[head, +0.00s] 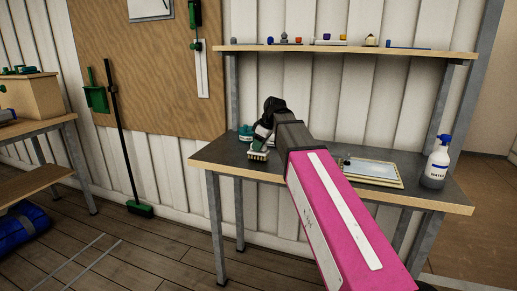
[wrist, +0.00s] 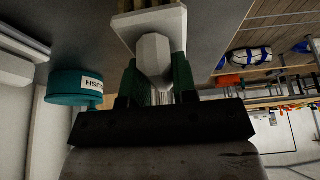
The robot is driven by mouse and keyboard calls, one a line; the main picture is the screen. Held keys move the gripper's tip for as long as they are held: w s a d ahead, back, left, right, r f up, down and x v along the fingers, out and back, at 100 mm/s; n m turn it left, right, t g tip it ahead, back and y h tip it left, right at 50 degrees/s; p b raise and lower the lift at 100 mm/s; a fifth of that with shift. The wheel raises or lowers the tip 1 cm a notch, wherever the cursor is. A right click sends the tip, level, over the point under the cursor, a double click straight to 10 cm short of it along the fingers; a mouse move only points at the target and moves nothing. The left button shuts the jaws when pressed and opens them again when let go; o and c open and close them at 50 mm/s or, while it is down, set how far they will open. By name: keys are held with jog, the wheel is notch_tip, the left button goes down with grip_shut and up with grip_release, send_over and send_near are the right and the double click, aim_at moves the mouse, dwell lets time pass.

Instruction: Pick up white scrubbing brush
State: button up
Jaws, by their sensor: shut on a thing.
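The white scrubbing brush (wrist: 153,53) is at the top middle of the wrist view, its pale bristles at the top edge. My gripper (wrist: 158,82) is shut on it, with green fingers on both sides of its white handle. In the head view the brush (head: 258,152) shows bristles down near the left front edge of the dark bench top. My gripper (head: 263,135) is above it at the end of the pink and grey arm. I cannot tell whether the bristles touch the bench.
A teal polish tin (wrist: 78,87) stands close to the brush; it also shows in the head view (head: 245,132). A shelf (head: 345,50) with small items hangs above.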

jog(key=r, duration=0.2)
jog(key=s+r, duration=0.1)
jog(key=shift+a+r, duration=0.1)
jog(key=shift+r, duration=0.25)
jog(key=s+a+r, duration=0.3)
jog(key=s+r, duration=0.3)
jog(key=s, duration=0.4)
jog(key=shift+r, duration=0.2)
jog(key=shift+s, duration=0.1)
jog(key=shift+o, duration=0.5)
